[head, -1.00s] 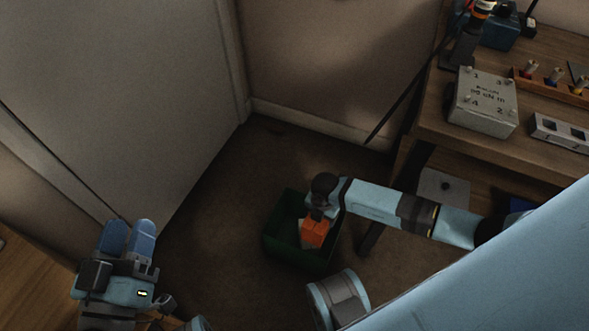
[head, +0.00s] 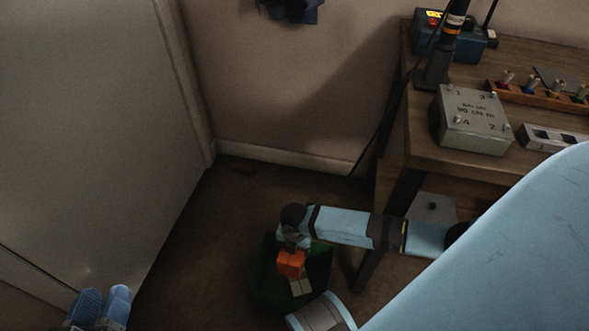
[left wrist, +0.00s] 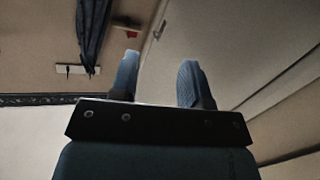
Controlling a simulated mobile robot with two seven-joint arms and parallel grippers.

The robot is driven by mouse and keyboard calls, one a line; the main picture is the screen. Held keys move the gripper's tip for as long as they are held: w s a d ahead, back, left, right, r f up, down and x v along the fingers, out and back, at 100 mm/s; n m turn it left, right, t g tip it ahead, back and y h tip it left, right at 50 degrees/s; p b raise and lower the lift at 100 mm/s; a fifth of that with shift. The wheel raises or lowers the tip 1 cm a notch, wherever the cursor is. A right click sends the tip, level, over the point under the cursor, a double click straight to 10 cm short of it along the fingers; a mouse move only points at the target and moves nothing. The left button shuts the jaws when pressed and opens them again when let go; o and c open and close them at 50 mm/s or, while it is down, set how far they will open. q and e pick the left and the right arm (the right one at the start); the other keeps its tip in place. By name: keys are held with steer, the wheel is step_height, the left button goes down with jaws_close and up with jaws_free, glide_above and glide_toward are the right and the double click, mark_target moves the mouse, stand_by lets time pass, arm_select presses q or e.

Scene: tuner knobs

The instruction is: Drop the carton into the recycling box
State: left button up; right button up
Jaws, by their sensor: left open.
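The green recycling box (head: 265,287) stands on the floor at the lower middle of the head view. A pale, blocky thing, likely the carton (head: 300,287), shows inside it. My right arm reaches in from the right, and its gripper with orange fingers (head: 290,263) points down over the box, just above the pale thing. I cannot tell whether the fingers touch it. My left gripper (head: 101,303) is at the bottom left edge, well away from the box. Its blue fingers are apart and empty in the left wrist view (left wrist: 158,80).
A wooden bench (head: 420,140) at the right carries a grey labelled block (head: 474,120), a rack of pegs (head: 540,92) and a blue device (head: 470,42). A door (head: 90,120) is at the left. Dark cloth (left wrist: 93,35) hangs on the wall. Floor left of the box is clear.

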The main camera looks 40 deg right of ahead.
steer(key=shift+f+b, duration=0.55)
steer(key=shift+f, duration=0.4)
arm_select(q)
steer(key=shift+w+a+f+m+t, duration=0.1)
steer(key=shift+w+a+m+t, duration=0.25)
steer(key=shift+w+m, duration=0.2)
steer(key=shift+d, duration=0.1)
arm_select(e)
steer(key=o, duration=1)
steer(key=shift+c, duration=0.2)
